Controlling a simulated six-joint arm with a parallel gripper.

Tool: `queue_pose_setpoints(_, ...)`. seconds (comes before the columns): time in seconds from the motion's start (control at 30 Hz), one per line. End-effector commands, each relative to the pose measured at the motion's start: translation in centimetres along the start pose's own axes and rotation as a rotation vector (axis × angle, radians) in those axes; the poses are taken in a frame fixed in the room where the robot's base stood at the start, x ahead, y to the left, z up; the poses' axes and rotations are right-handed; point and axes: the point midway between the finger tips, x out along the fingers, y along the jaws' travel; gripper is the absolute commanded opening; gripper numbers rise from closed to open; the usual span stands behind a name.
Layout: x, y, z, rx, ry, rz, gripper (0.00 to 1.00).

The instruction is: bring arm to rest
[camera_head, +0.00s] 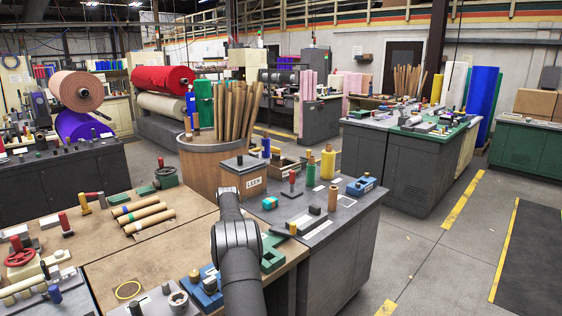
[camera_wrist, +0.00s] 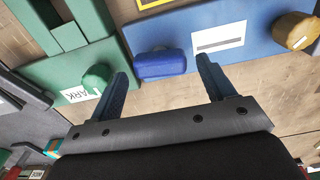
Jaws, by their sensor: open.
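My arm (camera_head: 238,262) rises from the bottom middle of the head view and reaches out over the workbench. In the wrist view my gripper (camera_wrist: 164,68) is open, its two dark blue fingers apart with nothing held. Beyond the fingers is a blue plate (camera_wrist: 255,20) with a blue rounded block (camera_wrist: 161,65) on it, in line with the gap. I cannot tell how far it is from the fingertips. The gripper's fingers cannot be made out in the head view.
A green fixture (camera_wrist: 68,38) lies left of the blue plate, and a brown knob (camera_wrist: 292,30) sits at its right. The wooden bench (camera_head: 185,246) carries felt rolls (camera_head: 148,218) and tools. A barrel of upright tubes (camera_head: 205,162) stands behind. The floor aisle (camera_head: 425,250) at right is clear.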

Motion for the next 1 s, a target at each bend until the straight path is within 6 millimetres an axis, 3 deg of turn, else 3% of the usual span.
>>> queue_pose_setpoints(0.03, 1.6, -0.1, 0.2, 0.000, -0.008, -0.005, 0.75)
queue_pose_setpoints(0.17, 4.1, -0.1, 0.1, 0.001, -0.006, -0.004, 0.75)
queue_pose_setpoints(1.0, 3.6, -0.1, 0.1, 0.696, -0.004, -0.001, 0.75)
